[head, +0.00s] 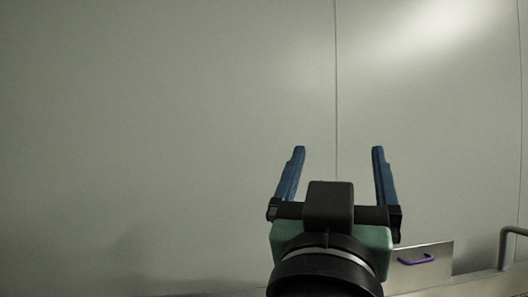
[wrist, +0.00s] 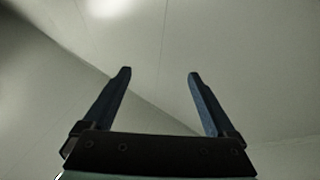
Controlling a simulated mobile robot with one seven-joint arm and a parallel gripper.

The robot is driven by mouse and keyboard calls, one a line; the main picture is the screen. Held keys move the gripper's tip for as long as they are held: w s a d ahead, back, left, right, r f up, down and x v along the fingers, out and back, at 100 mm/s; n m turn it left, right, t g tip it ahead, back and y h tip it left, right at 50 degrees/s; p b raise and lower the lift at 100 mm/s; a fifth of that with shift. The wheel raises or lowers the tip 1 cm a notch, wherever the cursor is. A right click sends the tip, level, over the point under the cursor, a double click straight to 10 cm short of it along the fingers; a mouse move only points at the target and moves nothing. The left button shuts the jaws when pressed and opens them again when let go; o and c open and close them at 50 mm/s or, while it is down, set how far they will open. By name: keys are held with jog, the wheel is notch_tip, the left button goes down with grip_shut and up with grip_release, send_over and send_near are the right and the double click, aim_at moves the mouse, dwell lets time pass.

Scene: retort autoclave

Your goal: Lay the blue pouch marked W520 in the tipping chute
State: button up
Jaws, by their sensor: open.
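My gripper (head: 337,152) is raised in front of a pale wall, its two blue fingers spread wide with nothing between them. It also shows in the wrist view (wrist: 159,74), open and empty, facing bare pale surfaces. The blue pouch marked W520 is not seen in either view. I cannot make out a tipping chute in either view.
A pale panelled wall (head: 170,130) fills most of the head view. At the lower right is a metal panel (head: 436,256) with a purple handle (head: 415,260). A grey rail (head: 505,240) bends at the right edge. The space around my fingers looks clear.

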jog(key=s+a+r+n+t+y, duration=0.2)
jog(key=s+a+n+t+y, duration=0.1)
jog(key=s+a+y, duration=0.4)
jog(key=shift+s+a+n+t, duration=0.3)
jog(key=shift+s+t, duration=0.6)
jog(key=shift+s, duration=0.1)
